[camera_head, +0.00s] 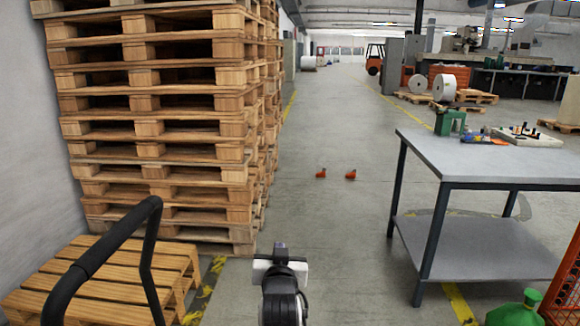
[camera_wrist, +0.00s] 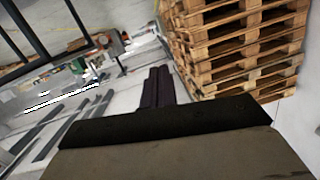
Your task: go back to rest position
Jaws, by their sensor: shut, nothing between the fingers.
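My gripper (camera_wrist: 158,84) shows in the wrist view as two dark fingers side by side, pressed together with nothing between them. It points out over the floor, and the picture is strongly tilted. In the head view my arm is folded low at the bottom middle, in the lane between the pallet stack (camera_head: 150,110) and the grey work table (camera_head: 490,157). It touches neither of them there. The pallet stack also shows in the wrist view (camera_wrist: 235,45), to the right of the fingers.
A single low pallet (camera_head: 110,280) and a black curved handle (camera_head: 105,245) stand at the lower left. Two small orange objects (camera_head: 335,174) lie on the floor ahead.

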